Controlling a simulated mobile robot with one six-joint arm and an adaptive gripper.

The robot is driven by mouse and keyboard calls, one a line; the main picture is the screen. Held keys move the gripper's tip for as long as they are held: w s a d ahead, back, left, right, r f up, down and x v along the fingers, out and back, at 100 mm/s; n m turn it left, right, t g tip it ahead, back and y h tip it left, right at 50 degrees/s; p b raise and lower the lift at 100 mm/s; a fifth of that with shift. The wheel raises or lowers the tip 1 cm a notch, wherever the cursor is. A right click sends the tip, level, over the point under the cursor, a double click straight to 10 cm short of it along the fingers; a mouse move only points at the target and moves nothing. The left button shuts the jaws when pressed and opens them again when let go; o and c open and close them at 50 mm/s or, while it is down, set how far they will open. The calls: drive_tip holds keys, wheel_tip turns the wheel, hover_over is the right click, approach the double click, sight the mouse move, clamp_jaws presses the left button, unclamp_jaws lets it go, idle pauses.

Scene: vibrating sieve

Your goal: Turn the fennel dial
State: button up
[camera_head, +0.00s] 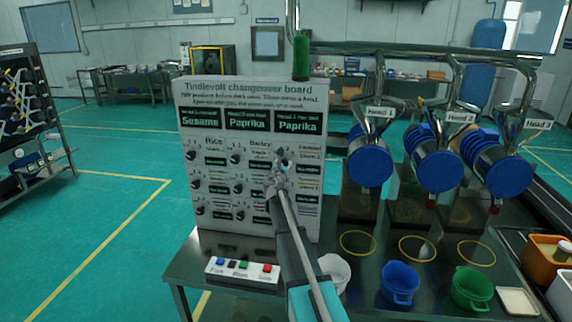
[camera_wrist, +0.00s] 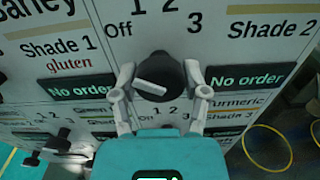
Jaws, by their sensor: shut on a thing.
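The changeover board (camera_head: 250,92) stands upright on a dark table, with rows of black dials with white pointers. My gripper (camera_head: 281,160) is at the dial in the top row of the right column. In the wrist view my gripper (camera_wrist: 160,82) has one finger on each side of this black dial (camera_wrist: 158,66) and is shut on it. The dial's white bar lies nearly level, tilted slightly. Marks Off, 1, 2 and 3 sit above it. The label to its right reads Shade 2 with No order; its product name is out of the wrist view and blurred in the head view.
Another dial (camera_wrist: 65,145) is below left of my gripper. A button box (camera_head: 242,270) sits in front of the board. A white cup (camera_head: 335,270), blue cup (camera_head: 399,284) and green cup (camera_head: 471,289) stand right of my arm. Blue-drum heads (camera_head: 371,165) stand behind them.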

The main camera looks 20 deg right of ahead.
drive_tip(key=shift+s+m, duration=0.2)
drive_tip(key=shift+m, duration=0.1)
drive_tip(key=m, duration=0.5)
drive_tip(key=shift+f, duration=0.1)
drive_tip(key=m, duration=0.6)
drive_tip(key=shift+s+m, duration=0.1)
drive_tip(key=shift+m, duration=0.2)
drive_tip(key=m, duration=1)
drive_tip(key=shift+m, duration=0.7)
drive_tip(key=shift+w, duration=0.2)
drive_tip(key=o, duration=1.2)
drive_tip(key=shift+c, duration=0.2)
